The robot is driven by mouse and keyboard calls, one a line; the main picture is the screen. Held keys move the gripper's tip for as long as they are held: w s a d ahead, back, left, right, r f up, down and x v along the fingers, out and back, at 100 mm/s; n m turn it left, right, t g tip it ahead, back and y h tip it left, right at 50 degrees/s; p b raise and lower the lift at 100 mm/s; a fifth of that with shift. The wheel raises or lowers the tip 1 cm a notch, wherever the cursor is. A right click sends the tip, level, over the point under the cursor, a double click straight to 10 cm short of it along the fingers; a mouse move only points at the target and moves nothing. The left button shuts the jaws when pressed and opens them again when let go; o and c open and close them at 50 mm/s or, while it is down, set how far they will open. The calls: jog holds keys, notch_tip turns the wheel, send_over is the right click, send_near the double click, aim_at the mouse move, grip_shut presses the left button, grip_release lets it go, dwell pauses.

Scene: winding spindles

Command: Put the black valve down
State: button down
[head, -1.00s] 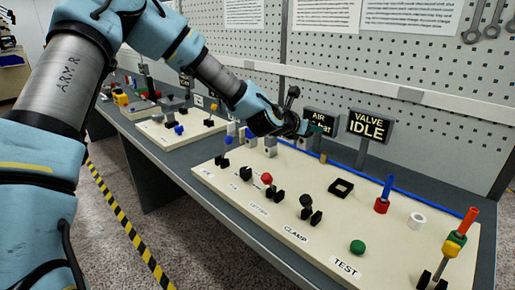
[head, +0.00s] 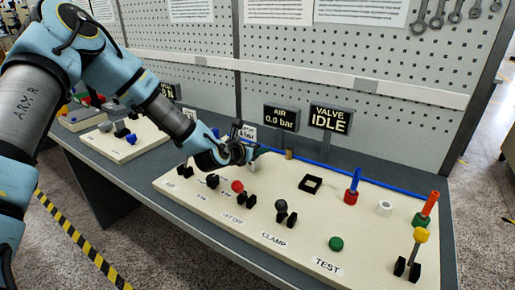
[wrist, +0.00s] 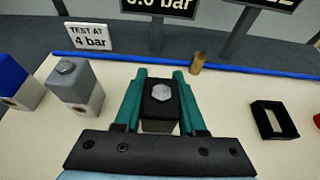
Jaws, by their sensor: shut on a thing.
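The black valve (wrist: 161,96) is a block with a dark top, a silver hex bolt head and a lighter lower part. In the wrist view it sits between the two teal fingers of my gripper (wrist: 160,78), which is shut on it. In the head view my gripper (head: 246,152) is over the back of the cream board (head: 300,235), in front of the AIR display; the valve is not clear there. I cannot tell whether its bottom touches the board. An empty black square frame (wrist: 273,119) lies to the right, also in the head view (head: 311,184).
A grey valve (wrist: 76,85) and a blue valve (wrist: 14,82) stand to the left. A small brass peg (wrist: 197,63) stands behind. The AIR display (head: 282,117) reads 0.0 bar; the VALVE display (head: 330,119) reads IDLE. Clear board lies between gripper and frame.

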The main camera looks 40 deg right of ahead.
jog(key=shift+f, duration=0.35)
jog(key=shift+f, duration=0.15)
jog(key=shift+c, duration=2.4)
grip_release()
jog(key=shift+r, duration=0.3)
jog(key=b+v, duration=0.4)
jog(key=v, duration=0.8)
jog(key=shift+f, duration=0.2)
jog(key=shift+a, duration=0.1)
